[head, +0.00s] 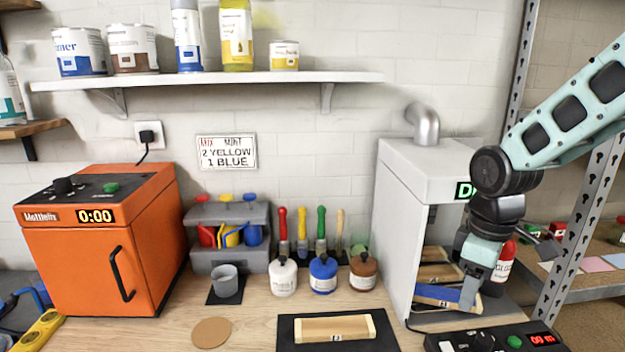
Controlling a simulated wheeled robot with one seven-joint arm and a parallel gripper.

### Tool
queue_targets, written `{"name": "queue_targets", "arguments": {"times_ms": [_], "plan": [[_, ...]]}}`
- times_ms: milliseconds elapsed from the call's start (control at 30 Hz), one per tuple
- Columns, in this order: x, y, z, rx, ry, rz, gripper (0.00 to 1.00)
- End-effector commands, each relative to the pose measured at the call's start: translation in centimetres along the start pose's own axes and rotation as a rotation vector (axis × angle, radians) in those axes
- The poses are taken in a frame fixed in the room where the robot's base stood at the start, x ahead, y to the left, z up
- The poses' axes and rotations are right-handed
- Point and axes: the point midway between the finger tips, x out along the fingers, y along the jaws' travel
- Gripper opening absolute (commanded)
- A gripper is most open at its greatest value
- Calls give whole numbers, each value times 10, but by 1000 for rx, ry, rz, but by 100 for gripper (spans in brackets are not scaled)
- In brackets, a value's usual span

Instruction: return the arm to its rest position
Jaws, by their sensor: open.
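My arm (570,110) reaches in from the right edge and bends downward at a black joint in front of the white cabinet's opening. My gripper (468,292) points down at the lower right and is open. One grey finger shows clearly; the other is hard to make out. It overlaps the right end of a blue-faced wooden piece (440,294) inside the cabinet; I cannot tell whether they touch.
The white cabinet (398,220) stands left of my gripper, with a control box (500,338) in front. A red bottle (503,262) and a metal upright (590,200) are close on the right. A wooden block (335,327) lies on a black mat (290,335).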

Motion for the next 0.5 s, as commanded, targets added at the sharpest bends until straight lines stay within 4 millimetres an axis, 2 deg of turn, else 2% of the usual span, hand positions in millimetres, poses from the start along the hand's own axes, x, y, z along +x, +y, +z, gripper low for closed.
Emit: {"name": "queue_targets", "arguments": {"times_ms": [33,100,200,300,400,500], "plan": [[-1,-34,-8,-9,1,2,55],[-2,-76,-13,10,5,-1,55],[-3,-133,-10,38,11,-8,55],[-2,-181,1,66,18,-15,55],[0,-215,14,94,22,-23,55],[1,-236,26,115,26,-29,55]]}}
